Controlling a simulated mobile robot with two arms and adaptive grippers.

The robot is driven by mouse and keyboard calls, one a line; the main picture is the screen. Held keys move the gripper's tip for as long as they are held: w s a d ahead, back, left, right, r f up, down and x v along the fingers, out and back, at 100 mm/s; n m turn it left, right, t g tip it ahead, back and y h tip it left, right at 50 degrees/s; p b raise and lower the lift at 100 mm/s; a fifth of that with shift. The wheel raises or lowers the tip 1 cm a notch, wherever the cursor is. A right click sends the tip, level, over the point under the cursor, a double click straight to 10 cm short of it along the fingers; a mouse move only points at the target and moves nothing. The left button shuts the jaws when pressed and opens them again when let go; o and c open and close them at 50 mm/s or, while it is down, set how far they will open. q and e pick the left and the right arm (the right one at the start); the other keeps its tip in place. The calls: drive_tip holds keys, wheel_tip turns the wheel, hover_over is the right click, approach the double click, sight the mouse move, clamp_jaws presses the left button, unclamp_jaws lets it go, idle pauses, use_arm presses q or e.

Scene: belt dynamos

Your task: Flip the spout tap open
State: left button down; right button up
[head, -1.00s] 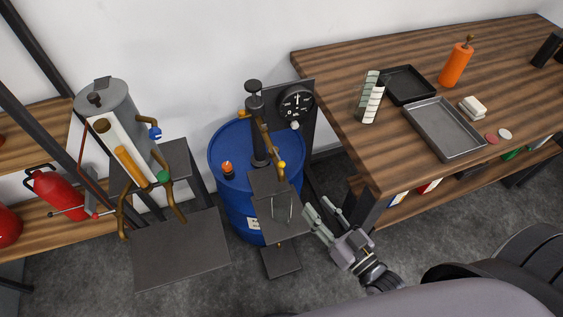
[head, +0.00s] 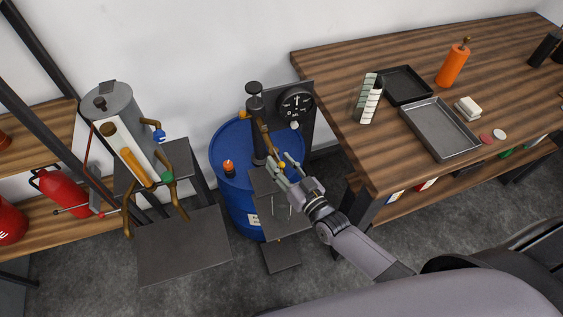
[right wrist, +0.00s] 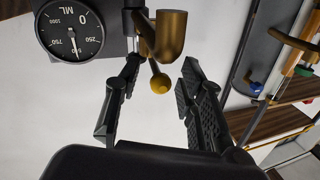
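The brass spout (head: 264,138) comes off the black pump on the blue drum. In the right wrist view its thick brass end (right wrist: 171,36) hangs at the top, with a thin lever ending in a yellow ball knob (right wrist: 160,84). My right gripper (head: 281,161) is up at the spout end in the head view, partly covering it. In the right wrist view the right gripper (right wrist: 160,76) is open, with one finger on each side of the knob. Gaps show between knob and fingers, so it grips nothing. My left gripper is not in view.
A round ML dial (head: 297,103) stands behind the spout. A dark stand plate (head: 265,183) lies below my right gripper. The blue drum (head: 232,190) carries an orange-topped cap (head: 228,167). A wooden table (head: 340,75) with trays is at right; an urn (head: 112,108) with taps is at left.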

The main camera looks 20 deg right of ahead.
clamp_jaws()
idle(0.5)
